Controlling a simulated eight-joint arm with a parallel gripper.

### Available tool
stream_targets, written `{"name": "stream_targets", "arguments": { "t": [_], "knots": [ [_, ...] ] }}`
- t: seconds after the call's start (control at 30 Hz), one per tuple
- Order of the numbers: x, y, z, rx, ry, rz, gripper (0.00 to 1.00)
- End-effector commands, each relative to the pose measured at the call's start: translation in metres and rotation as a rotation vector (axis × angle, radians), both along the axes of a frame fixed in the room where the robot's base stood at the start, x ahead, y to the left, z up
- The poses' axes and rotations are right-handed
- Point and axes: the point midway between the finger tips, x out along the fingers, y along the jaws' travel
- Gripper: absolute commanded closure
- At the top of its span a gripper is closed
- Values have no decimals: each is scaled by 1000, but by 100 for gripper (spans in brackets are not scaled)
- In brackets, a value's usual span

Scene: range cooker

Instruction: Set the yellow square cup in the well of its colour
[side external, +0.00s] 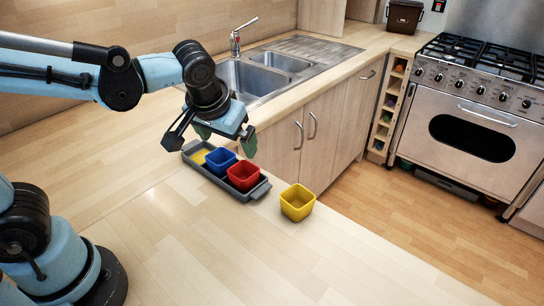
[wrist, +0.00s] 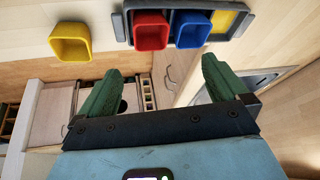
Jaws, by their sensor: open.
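The yellow square cup (side external: 297,202) stands upright on the counter, just right of the grey tray (side external: 262,188) and close to the counter edge. It also shows at the upper left of the wrist view (wrist: 70,42). The tray holds a blue cup (side external: 221,161) and a red cup (side external: 243,176). Its end well has a yellow floor (side external: 199,156) and is empty; this yellow well is at the upper right of the wrist view (wrist: 222,22). My gripper (side external: 225,142) is open and empty above the tray, with its green fingers apart, left of the yellow cup.
The counter edge drops to wooden cupboards (side external: 330,130) and the floor. The steel cooker (side external: 480,100) stands at the right. The counter in front is clear.

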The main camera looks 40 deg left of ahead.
Motion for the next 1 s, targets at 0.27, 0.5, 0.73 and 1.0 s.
{"name": "stream_targets", "arguments": {
  "t": [0.27,0.5,0.73,1.0],
  "knots": [
    [-40,25,-1,-80,-120,-194,0],
    [-52,31,-3,-82,-203,-272,5],
    [-53,32,-3,-82,-213,-282,5],
    [-53,31,-3,-82,-210,-282,5]
  ]
}}
